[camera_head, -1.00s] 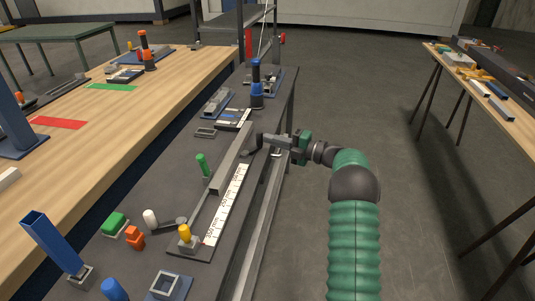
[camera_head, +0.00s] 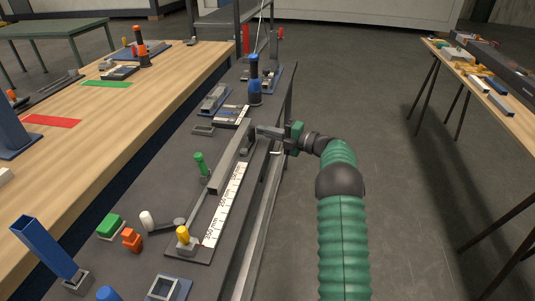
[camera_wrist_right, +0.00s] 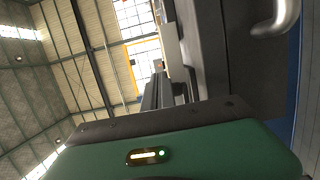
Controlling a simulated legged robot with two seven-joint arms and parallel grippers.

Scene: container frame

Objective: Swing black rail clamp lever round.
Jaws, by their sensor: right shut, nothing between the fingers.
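My right gripper (camera_head: 262,131) reaches in from the right at the edge of the dark bench, its fingers shut with nothing between them. The fingertips are at the far end of the grey metal rail (camera_head: 225,170), beside or touching a small dark part (camera_head: 246,134) that looks like the black clamp lever. It is too small and partly covered to tell its exact angle or contact. In the right wrist view, the green gripper housing (camera_wrist_right: 180,150) fills the bottom and a dark block stands beyond it. My left gripper is not in view.
A white scale (camera_head: 227,203) lies beside the rail. A silver hook (camera_wrist_right: 280,18) shows in the wrist view.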

